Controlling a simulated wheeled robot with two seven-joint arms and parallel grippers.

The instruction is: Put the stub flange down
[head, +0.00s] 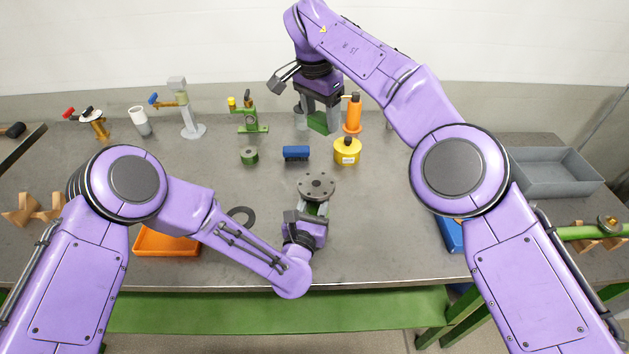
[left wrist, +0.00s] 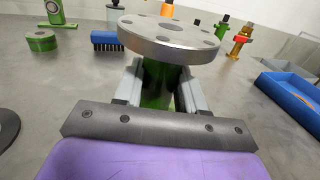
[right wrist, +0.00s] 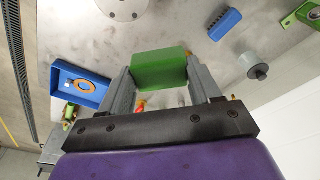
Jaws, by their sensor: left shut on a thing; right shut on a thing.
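The stub flange (head: 316,186) is a round grey disc with bolt holes on a green neck. It stands upright, disc on top, near the front middle of the bench. My left gripper (head: 313,209) is shut on its neck below the disc; the left wrist view shows the disc (left wrist: 170,38) above the fingers. I cannot tell whether its lower end touches the bench. My right gripper (head: 318,112) is at the back of the bench, shut on a green block-like piece (head: 318,123). That piece spans between the fingers in the right wrist view (right wrist: 160,69).
Near the flange are a blue brush (head: 296,153), a yellow tin (head: 347,151), a green roll (head: 249,156) and a dark ring (head: 241,215). An orange tray (head: 167,244) lies front left, a blue tray (head: 449,233) right. A grey bin (head: 556,181) stands far right.

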